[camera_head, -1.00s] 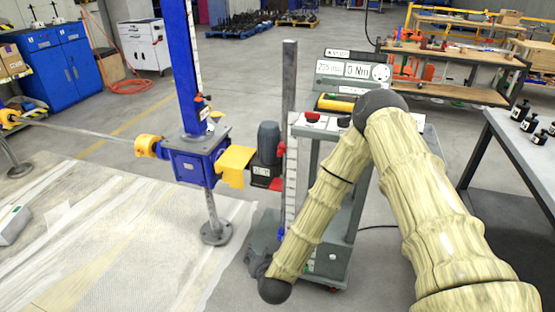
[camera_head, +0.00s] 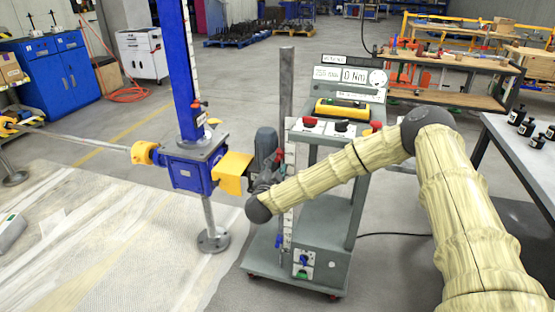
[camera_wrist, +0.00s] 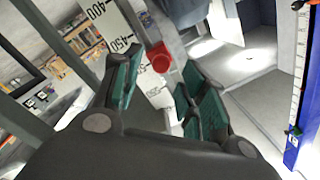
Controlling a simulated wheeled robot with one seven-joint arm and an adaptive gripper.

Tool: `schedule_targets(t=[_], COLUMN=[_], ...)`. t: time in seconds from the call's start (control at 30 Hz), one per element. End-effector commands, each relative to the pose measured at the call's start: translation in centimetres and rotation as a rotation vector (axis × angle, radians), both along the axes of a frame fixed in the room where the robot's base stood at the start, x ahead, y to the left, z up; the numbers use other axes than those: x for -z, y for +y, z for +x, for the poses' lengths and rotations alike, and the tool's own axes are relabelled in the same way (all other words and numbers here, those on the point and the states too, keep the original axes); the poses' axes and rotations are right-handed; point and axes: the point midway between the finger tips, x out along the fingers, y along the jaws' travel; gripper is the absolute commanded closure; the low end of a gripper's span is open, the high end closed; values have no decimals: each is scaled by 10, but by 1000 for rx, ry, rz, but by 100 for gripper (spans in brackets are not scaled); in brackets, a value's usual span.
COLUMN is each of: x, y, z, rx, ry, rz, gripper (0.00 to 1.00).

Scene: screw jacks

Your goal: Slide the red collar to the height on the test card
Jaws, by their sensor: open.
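The red collar (camera_wrist: 160,58) shows in the wrist view against a white scale (camera_wrist: 122,32) marked 400, 450 and more. My gripper (camera_wrist: 162,88) is open, with teal pads either side of the line to the collar. The collar appears beyond the fingertips, with nothing held. In the head view, my gripper (camera_head: 266,180) is beside the scale post (camera_head: 287,215), largely hidden by my wrist; a little red shows above it. Small white panels (camera_head: 354,75) on the grey cart carry figures, one reading 0 Nm. I cannot tell which panel is the test card.
A blue screw jack (camera_head: 193,165) with a tall blue column stands left of the gripper. The cart (camera_head: 325,225) stands behind my forearm. A workbench (camera_head: 520,150) is at right.

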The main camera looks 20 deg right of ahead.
Motion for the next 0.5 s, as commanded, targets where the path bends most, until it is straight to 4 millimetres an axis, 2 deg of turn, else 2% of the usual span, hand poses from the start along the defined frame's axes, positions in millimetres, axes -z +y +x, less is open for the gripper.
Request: schedule_targets(t=[0.2,0.5], x=[-1,1], y=[-14,-21], z=[27,41], rx=[-1,-3], ry=[-1,2], rz=[0,0], gripper=[58,58])
